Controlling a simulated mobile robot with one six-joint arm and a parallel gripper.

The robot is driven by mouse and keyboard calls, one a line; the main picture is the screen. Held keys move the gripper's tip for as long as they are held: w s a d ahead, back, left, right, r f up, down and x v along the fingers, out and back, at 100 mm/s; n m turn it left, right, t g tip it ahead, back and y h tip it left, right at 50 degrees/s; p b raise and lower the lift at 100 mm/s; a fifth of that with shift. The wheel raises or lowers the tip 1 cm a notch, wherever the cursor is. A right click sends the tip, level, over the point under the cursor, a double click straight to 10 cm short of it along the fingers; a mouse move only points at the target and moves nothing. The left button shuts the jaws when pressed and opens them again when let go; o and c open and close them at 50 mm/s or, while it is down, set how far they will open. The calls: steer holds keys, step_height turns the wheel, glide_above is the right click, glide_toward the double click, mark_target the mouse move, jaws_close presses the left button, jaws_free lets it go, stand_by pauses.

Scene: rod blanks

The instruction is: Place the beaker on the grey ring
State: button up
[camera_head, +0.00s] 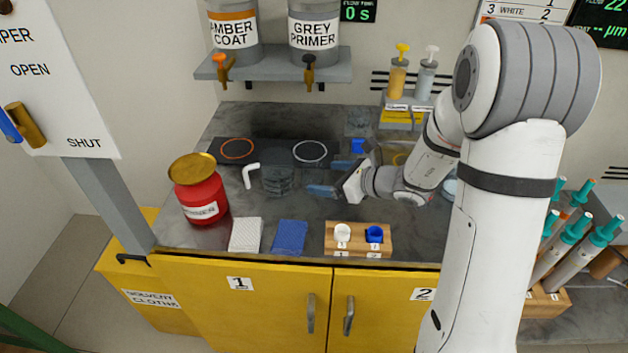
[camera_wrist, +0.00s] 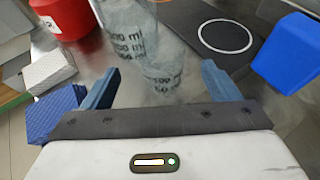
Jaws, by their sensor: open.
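The clear glass beaker (camera_head: 277,181) stands on the dark bench, with a white bent handle at its left in the head view. In the wrist view the beaker (camera_wrist: 132,28) shows printed ml marks and lies ahead of the fingers. The pale grey ring (camera_head: 294,152) is printed on a black pad behind and right of the beaker; it also shows in the wrist view (camera_wrist: 226,52). My gripper (camera_head: 325,190) is open and empty, right of the beaker, with its blue fingers pointing toward it. In the wrist view the fingers (camera_wrist: 160,76) are apart.
An orange ring (camera_head: 237,157) is on the same pad's left. A red can (camera_head: 203,195) stands left of the beaker. White (camera_head: 245,235) and blue (camera_head: 290,237) cloths and a wooden block (camera_head: 345,250) lie along the front. A blue object (camera_wrist: 288,55) is right of the ring.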

mark_target(314, 173)
steer(key=x, duration=0.5)
steer(key=shift+w+a+r, duration=0.1)
steer(key=shift+w+r, duration=0.1)
steer(key=shift+r, duration=0.05)
steer(key=shift+c, duration=0.3)
steer(key=c, duration=1.1)
steer(key=shift+s, duration=0.1)
steer(key=shift+s+r, duration=0.25)
steer(key=shift+r, duration=0.15)
steer(key=shift+s+a+r+b, duration=0.1)
steer(key=shift+s+r, duration=1.1)
steer(key=shift+s, duration=1.05)
steer(key=shift+s+r+b, duration=0.15)
steer(key=shift+s+r, duration=1.05)
steer(key=shift+s, duration=1.05)
steer(key=shift+s+a+r+b, duration=0.1)
steer(key=shift+s+r, duration=1.1)
steer(key=shift+s, duration=1.05)
